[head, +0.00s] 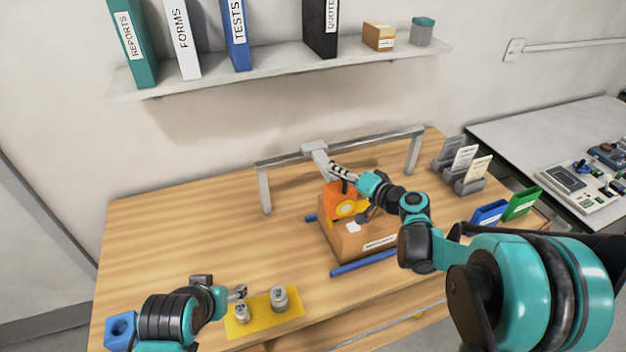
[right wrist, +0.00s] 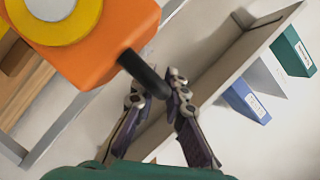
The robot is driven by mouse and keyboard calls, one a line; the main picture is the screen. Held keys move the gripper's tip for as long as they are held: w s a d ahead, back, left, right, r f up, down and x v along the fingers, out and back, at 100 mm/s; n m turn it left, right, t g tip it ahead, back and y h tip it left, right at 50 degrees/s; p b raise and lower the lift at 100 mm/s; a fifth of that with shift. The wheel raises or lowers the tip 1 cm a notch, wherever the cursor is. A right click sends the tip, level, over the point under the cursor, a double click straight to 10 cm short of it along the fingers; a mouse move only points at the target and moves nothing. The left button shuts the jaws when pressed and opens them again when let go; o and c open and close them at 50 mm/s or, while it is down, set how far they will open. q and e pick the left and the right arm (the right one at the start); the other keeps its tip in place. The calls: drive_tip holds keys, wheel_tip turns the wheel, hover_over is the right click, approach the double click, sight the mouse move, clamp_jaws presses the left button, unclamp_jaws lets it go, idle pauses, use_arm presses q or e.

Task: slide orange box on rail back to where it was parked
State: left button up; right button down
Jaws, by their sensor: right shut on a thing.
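The orange box (head: 340,198) hangs from the grey overhead rail (head: 285,158) by a pale carriage (head: 314,148), near the rail's middle. It has a yellow ring with a pale centre on one face. In the right wrist view the orange box (right wrist: 105,50) fills the top left, and its black handle (right wrist: 138,66) sticks out between my fingers. My right gripper (head: 340,172) is shut on that handle; its fingertips also show in the right wrist view (right wrist: 155,92). My left gripper (head: 240,293) is low at the left, beside the yellow mat; its jaw state is unclear.
A cardboard box (head: 366,240) stands under the orange box, between blue bars (head: 365,264). Metal weights (head: 279,297) stand on the yellow mat (head: 262,322). A blue block (head: 121,328) sits front left. Card holders (head: 462,178) are right of the rail. The table's left part is clear.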

drive_tip(key=w+d, duration=0.3)
drive_tip(key=d, duration=0.7)
drive_tip(key=w+d, duration=0.4)
drive_tip(key=d, duration=0.7)
drive_tip(key=w+d, duration=0.3)
drive_tip(key=d, duration=0.8)
drive_tip(key=shift+w+d, duration=0.2)
drive_tip(key=shift+w, duration=0.05)
drive_tip(key=shift+r, duration=0.1)
drive_tip(key=c, duration=1.6)
unclamp_jaws()
drive_tip(key=shift+d, duration=0.1)
drive_tip(key=shift+o, duration=0.2)
drive_tip(key=shift+w+d, duration=0.1)
drive_tip(key=v, duration=1.2)
